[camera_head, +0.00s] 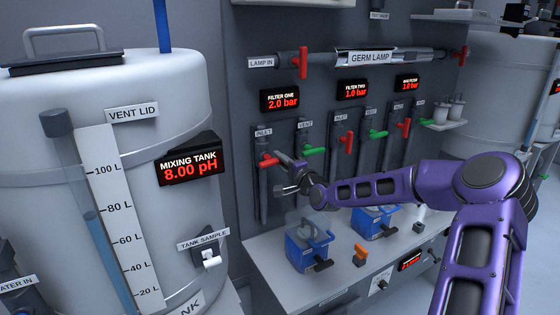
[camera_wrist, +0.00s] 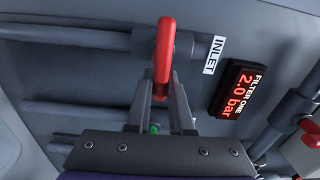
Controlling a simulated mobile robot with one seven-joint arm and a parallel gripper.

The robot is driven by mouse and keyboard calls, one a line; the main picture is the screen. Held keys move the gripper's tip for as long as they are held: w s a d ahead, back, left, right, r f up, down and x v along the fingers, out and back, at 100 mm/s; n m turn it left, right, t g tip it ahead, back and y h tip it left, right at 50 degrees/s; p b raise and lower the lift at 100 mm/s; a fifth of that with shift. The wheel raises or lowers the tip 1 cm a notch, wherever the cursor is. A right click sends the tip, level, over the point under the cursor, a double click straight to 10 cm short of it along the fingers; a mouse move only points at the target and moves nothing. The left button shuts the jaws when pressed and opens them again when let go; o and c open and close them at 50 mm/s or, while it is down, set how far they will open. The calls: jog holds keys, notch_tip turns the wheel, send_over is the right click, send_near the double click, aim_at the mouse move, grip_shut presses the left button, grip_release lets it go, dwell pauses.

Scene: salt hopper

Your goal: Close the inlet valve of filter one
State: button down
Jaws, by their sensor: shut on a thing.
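The red handle of filter one's inlet valve (camera_head: 267,161) is on the vertical pipe under the left INLET label. In the wrist view the red handle (camera_wrist: 164,48) stands across the pipe, between the tips of my two fingers. My gripper (camera_head: 283,172) reaches it from the right in the head view, and its fingers (camera_wrist: 163,85) are shut on the handle in the wrist view. The FILTER ONE display (camera_head: 280,101) reads 2.0 bar; it also shows in the wrist view (camera_wrist: 236,90). The fingers partly hide the handle's lower end.
Filter one's green vent handle (camera_head: 302,151) is close on the right. Blue-framed units (camera_head: 308,248) stand on the bench (camera_head: 270,275) below. The mixing tank (camera_head: 120,130) fills the left side.

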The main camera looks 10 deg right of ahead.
jog(key=c, duration=0.8)
grip_release()
jog(key=v, duration=1.7)
jog(key=shift+s, duration=0.2)
